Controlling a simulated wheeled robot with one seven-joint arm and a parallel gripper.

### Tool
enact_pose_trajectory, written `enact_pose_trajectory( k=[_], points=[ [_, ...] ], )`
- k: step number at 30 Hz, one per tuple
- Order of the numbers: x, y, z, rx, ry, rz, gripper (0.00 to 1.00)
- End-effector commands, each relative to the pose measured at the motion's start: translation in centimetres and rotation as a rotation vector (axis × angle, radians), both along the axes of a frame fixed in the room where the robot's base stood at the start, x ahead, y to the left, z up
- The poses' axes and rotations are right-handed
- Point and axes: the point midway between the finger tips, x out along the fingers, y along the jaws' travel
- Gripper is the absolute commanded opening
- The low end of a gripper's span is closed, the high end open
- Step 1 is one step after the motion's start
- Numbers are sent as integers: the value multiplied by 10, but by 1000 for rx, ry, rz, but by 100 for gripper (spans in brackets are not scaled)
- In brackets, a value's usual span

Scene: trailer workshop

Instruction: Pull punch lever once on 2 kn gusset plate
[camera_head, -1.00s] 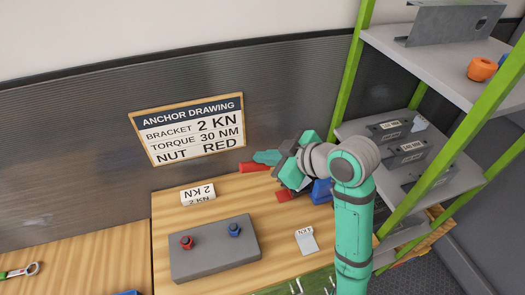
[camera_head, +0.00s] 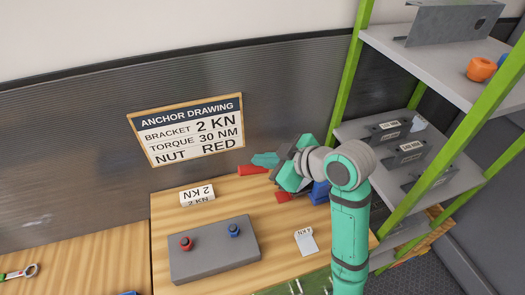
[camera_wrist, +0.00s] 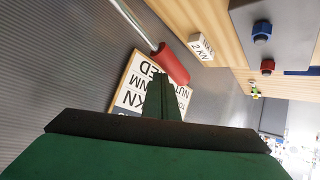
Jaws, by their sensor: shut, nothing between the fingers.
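The punch lever's red grip (camera_head: 252,169) shows just left of my gripper (camera_head: 266,159) in the head view. In the wrist view the red grip (camera_wrist: 173,63) sits on a metal rod, just beyond the closed fingertips (camera_wrist: 163,80). My gripper is shut and empty; I cannot tell whether it touches the grip. My arm hides most of the punch body. A small light grey plate (camera_head: 306,241) with a KN label lies on the bench to the right; its number is hard to read. A white block (camera_head: 197,195) marked 2 KN stands at the back of the bench.
A grey block (camera_head: 213,250) with a red and a blue nut lies on the wooden bench. The anchor drawing (camera_head: 188,130) on the wall reads bracket 2 KN. A green-framed shelf (camera_head: 445,65) with labelled brackets stands close on the right of my arm.

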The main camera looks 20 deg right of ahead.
Motion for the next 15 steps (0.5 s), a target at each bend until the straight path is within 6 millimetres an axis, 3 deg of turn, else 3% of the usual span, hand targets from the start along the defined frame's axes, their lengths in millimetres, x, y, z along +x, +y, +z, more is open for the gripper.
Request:
enact_pose_trajectory(
  k=[15],
  points=[
    [0,4,-6,0,2,2,0]
  ],
)
